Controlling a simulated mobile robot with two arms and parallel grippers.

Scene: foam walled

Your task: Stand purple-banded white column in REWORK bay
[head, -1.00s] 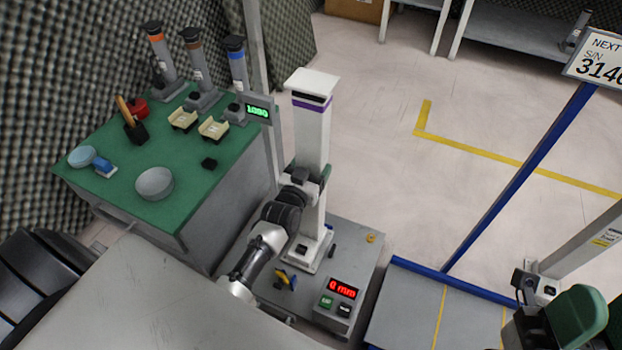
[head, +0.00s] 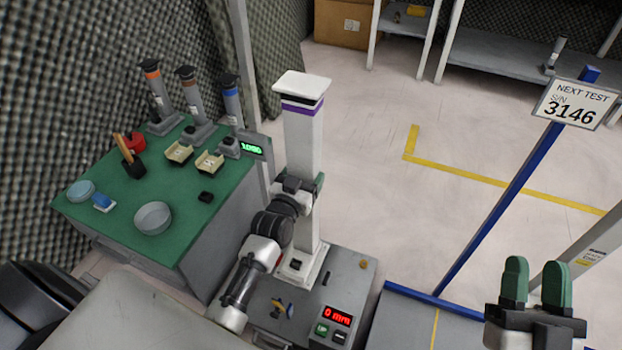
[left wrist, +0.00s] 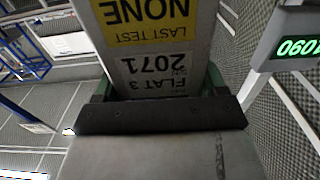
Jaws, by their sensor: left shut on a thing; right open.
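The purple-banded white column (head: 303,145) stands upright in the head view, its foot on a grey machine top (head: 345,275). I see no gap under the foot. My left gripper (head: 300,186) is shut on the column's shaft below mid-height. In the left wrist view the column (left wrist: 155,40) fills the space between the green finger pads, with upside-down labels reading "LAST TEST NONE" and "FLAT 3 2071". My right gripper (head: 536,280) is open and empty at the lower right, its green fingers pointing up. I see no label reading REWORK.
A green bench (head: 175,220) at left holds several banded columns, trays and a bowl (head: 152,218). A red "0 mm" display (head: 337,317) sits near the column's foot. A blue post carries a "NEXT TEST 3146" sign (head: 572,104). The floor behind is open, with yellow tape (head: 480,178).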

